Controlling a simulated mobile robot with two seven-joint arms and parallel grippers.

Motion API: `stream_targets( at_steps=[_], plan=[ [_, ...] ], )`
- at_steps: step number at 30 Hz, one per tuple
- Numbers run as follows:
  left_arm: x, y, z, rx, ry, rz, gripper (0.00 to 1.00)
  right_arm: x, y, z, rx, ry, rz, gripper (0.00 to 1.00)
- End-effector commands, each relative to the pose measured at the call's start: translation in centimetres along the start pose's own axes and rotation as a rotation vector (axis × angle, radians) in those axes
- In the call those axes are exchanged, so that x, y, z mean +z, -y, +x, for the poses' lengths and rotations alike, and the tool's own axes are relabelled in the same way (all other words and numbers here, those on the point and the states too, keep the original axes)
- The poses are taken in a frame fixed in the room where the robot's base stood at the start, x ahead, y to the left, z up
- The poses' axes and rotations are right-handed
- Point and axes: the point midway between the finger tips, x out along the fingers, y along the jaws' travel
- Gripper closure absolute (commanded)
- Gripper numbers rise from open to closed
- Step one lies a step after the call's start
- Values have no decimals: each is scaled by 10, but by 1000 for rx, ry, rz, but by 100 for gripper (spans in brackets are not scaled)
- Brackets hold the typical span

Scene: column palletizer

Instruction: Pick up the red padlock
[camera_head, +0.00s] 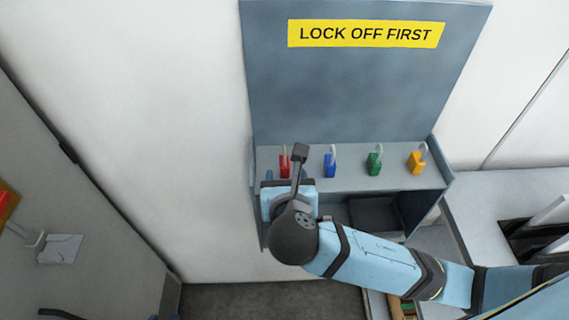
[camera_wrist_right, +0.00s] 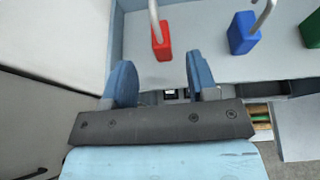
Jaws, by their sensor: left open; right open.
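The red padlock (camera_head: 284,169) stands on the grey shelf (camera_head: 345,178) under the yellow sign, at the left end of a row of padlocks. My right gripper reaches in from the front, and its wrist partly covers the view near the red padlock. In the right wrist view, the red padlock (camera_wrist_right: 161,44) shows its red body and grey shackle just beyond my right gripper (camera_wrist_right: 160,75). The two blue fingers are apart, with nothing between them. The padlock lies ahead of the gap, near its middle. My left gripper is not in view.
A blue padlock (camera_head: 330,166), a green padlock (camera_head: 374,163) and a yellow padlock (camera_head: 416,162) stand to the right on the same shelf. A blue-grey back panel (camera_head: 350,95) rises behind. The shelf unit has side walls; an open compartment (camera_head: 375,213) lies below.

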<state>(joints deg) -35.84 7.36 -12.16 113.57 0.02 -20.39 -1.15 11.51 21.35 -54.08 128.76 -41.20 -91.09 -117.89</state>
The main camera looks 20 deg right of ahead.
Motion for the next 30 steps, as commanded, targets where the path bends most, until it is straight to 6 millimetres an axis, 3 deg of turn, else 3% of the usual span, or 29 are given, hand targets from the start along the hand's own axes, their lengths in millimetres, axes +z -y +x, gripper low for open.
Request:
stream_targets(
  at_steps=[8,18,26,30],
  plan=[
    [0,0,-4,-1,5,-1,57,1,0,24,-1,-2,1,47],
    [-6,-1,-7,-12,12,-36,57,1,2,68,0,-3,1,47],
    [-8,1,0,-15,8,-40,57,0,2,72,1,-3,2,47],
    [-8,2,0,-15,8,-36,57,0,2,72,1,-3,2,77]
  ],
)
